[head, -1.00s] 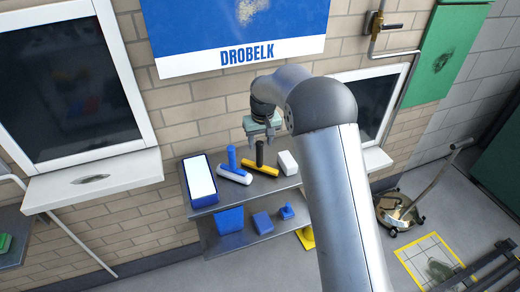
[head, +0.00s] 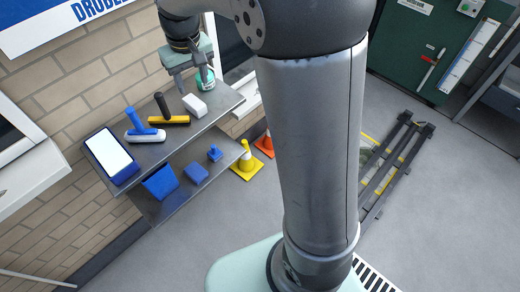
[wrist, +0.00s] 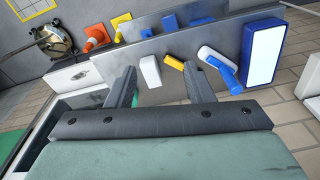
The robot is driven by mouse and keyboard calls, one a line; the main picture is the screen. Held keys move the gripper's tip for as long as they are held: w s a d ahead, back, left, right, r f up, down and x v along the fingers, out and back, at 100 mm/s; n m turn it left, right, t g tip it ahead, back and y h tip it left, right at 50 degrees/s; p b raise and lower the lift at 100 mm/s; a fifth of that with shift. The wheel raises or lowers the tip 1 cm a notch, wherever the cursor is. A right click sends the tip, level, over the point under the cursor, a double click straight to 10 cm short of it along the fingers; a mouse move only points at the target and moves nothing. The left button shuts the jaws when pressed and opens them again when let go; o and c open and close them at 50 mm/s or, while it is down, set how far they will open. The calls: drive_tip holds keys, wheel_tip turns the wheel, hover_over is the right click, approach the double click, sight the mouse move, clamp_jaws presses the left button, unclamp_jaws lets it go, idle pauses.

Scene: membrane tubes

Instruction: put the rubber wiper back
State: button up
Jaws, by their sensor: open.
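The wiper appears to be the yellow-headed tool with a black handle (head: 171,120), lying on the upper grey shelf (head: 150,153). My gripper (head: 193,86) is open and empty above the shelf's far end, over a white block (head: 195,105). In the wrist view the white block (wrist: 150,71) lies beyond and between the fingertips (wrist: 162,72). A green item (head: 207,80) is close by one finger.
A blue tray with a white top (head: 111,156) stands at the shelf's near end. The lower shelf holds a blue bin (head: 161,182), a blue block (head: 196,173) and a small blue tool (head: 215,153). Yellow (head: 247,168) and orange cones (head: 265,146) stand on the floor.

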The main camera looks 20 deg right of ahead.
drive_tip(key=s+d+f+m, duration=0.1)
drive_tip(key=s+d, duration=0.3)
drive_tip(key=s, duration=0.8)
drive_tip(key=s+d+f+m, duration=0.1)
drive_tip(key=s+d+f, duration=0.2)
drive_tip(key=s, duration=1)
drive_tip(key=shift+d+f, duration=0.2)
drive_tip(key=shift+d, duration=0.4)
drive_tip(key=shift+s, duration=0.1)
